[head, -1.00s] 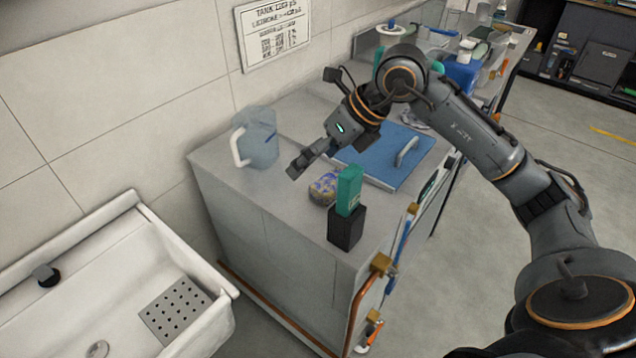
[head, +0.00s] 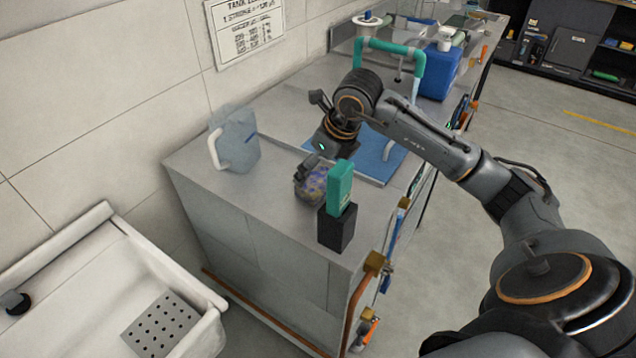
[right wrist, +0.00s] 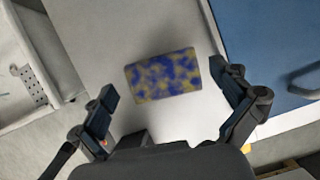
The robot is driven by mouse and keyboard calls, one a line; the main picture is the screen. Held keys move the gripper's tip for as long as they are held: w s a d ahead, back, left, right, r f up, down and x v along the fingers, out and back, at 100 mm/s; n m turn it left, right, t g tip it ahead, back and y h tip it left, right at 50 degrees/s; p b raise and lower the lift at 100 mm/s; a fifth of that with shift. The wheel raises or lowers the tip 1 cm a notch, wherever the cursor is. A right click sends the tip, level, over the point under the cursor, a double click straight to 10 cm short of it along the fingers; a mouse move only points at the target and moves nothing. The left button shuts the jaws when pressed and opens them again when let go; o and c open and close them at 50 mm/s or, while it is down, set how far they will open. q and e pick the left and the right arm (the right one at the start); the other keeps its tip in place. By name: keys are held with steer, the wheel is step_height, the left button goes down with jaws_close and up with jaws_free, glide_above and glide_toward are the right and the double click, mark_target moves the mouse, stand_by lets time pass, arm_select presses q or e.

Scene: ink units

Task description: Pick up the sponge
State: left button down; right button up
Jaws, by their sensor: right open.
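The sponge (head: 316,183) is a small yellow block with blue-purple blotches, lying on the grey counter top (head: 265,200). In the right wrist view the sponge (right wrist: 163,76) lies flat, just ahead of the fingertips and between their lines. My right gripper (head: 308,172) hangs over the sponge in the head view and hides part of it. In the wrist view its two fingers (right wrist: 168,84) are spread wide, with nothing between them touching. My left gripper is not in view.
A green block (head: 340,187) in a black holder (head: 336,229) stands close to the sponge at the counter's front corner. A translucent jug (head: 236,140) stands behind left. A blue panel with a handle (head: 372,160) lies behind. A white sink (head: 105,275) is at left.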

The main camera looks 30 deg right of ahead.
mark_target(314, 176)
steer(key=x, duration=0.2)
steer(key=shift+f, duration=0.4)
steer(key=shift+w+f, duration=0.1)
steer(key=shift+f, duration=0.4)
steer(key=c, duration=0.6)
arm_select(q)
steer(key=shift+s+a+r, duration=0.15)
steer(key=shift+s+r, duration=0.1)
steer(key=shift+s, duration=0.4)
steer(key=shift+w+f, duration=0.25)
arm_select(e)
step_height(314, 176, up, 10)
steer(key=shift+r, duration=0.1)
steer(key=shift+o, duration=0.4)
